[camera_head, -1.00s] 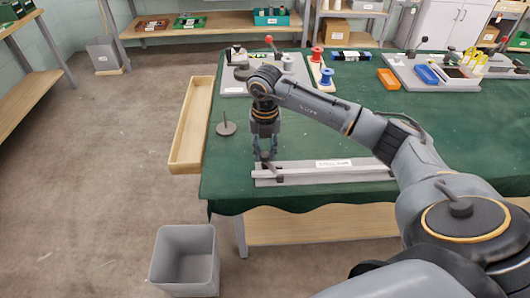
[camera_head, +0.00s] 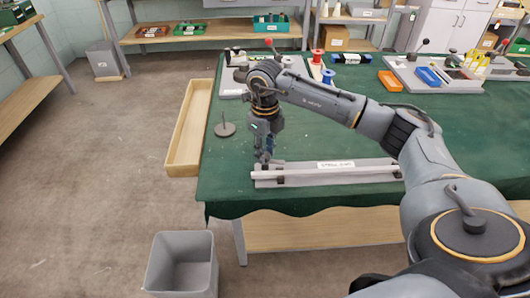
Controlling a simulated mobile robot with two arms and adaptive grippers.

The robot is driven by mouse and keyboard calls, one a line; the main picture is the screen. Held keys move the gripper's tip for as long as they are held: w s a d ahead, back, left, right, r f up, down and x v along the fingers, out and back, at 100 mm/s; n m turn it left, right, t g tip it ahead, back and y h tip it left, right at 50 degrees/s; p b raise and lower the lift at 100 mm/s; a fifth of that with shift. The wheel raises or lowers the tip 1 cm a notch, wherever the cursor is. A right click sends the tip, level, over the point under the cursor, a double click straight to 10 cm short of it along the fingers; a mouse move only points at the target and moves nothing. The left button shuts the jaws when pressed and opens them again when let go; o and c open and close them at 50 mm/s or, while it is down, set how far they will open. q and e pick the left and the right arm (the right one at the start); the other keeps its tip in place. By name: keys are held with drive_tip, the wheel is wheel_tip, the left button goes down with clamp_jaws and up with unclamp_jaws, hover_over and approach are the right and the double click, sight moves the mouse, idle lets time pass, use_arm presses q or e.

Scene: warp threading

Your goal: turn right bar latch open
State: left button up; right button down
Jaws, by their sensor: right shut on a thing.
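The grey bar fixture (camera_head: 325,174) with a white label lies along the front edge of the green table. A small dark latch (camera_head: 280,180) shows at the fixture's left end, in front of the bar. My right gripper (camera_head: 265,160) points down at this left end and is shut on the latch, though its fingertips partly hide it. Another dark part at the fixture's right end is mostly hidden by my right arm. My left gripper is not in view.
The green table (camera_head: 420,130) is mostly clear in the middle. A wooden tray (camera_head: 190,125) is along its left side. Spools (camera_head: 327,76), an orange block (camera_head: 390,80) and a grey board with tools (camera_head: 440,80) stand at the back. A grey bin (camera_head: 183,262) is on the floor.

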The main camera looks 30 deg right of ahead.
drive_tip(key=shift+n, duration=0.9)
drive_tip(key=c, duration=1)
unclamp_jaws()
drive_tip(key=shift+c, duration=0.2)
wheel_tip(320, 180, up, 12)
